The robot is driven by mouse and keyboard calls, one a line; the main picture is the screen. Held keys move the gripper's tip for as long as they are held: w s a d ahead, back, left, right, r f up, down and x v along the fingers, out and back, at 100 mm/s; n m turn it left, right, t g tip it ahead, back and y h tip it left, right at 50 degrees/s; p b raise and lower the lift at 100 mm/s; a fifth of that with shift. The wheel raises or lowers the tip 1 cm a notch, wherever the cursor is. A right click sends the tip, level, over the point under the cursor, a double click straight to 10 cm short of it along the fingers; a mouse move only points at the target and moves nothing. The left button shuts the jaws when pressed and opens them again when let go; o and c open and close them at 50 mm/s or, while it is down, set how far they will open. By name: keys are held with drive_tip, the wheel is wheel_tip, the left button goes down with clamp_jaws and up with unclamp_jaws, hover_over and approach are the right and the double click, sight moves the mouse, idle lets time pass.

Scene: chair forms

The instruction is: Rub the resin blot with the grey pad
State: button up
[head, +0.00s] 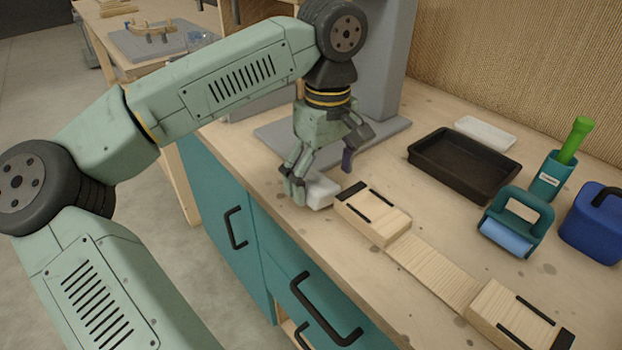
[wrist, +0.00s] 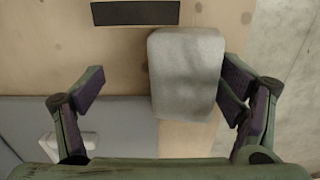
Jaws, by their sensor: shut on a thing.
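The grey pad (head: 321,191) is a pale rounded block at the counter's front edge, left of a wooden block. My gripper (head: 322,180) is over it, pointing down, with the pad between its fingers. In the wrist view the pad (wrist: 187,75) lies against the right finger of my gripper (wrist: 166,90), and a gap shows on the left finger's side. Several brown spots mark the wooden counter (head: 300,232); I cannot tell which of them, if any, is the resin blot.
Wooden blocks with black strips (head: 372,214) (head: 515,318) flank a thin board (head: 432,270). Behind are a black tray (head: 463,165), a white block (head: 485,133), a teal-handled roller (head: 515,222), a teal cup (head: 549,180) with a green handle, and a blue container (head: 597,225).

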sight(307, 179)
drive_tip(key=o, duration=0.3)
drive_tip(key=shift+w+d+r, duration=0.15)
drive_tip(key=shift+w+d, duration=0.5)
drive_tip(key=shift+d, duration=0.25)
drive_tip(key=shift+s+a+f, duration=0.15)
drive_tip(key=shift+a+f, duration=0.05)
drive_tip(key=shift+a, duration=0.1)
drive_tip(key=shift+s+a, duration=0.2)
drive_tip(key=shift+a, duration=0.1)
drive_tip(key=shift+c, duration=0.7)
drive_tip(key=shift+s+a+r, duration=0.15)
drive_tip(key=shift+s+a, duration=0.5)
drive_tip(key=shift+a, duration=0.25)
drive_tip(key=c, duration=1.1)
drive_tip(key=shift+o, duration=0.2)
drive_tip(key=shift+s+a+f+b, duration=0.3)
drive_tip(key=shift+s+a+b, duration=0.2)
drive_tip(key=shift+a, duration=0.2)
drive_tip(key=shift+s+a, duration=0.45)
drive_tip(key=shift+a, duration=0.15)
drive_tip(key=shift+r, duration=0.1)
drive_tip(key=shift+a+r+p, duration=0.1)
drive_tip(key=shift+r+p, duration=1.9)
drive_tip(key=shift+r, duration=0.9)
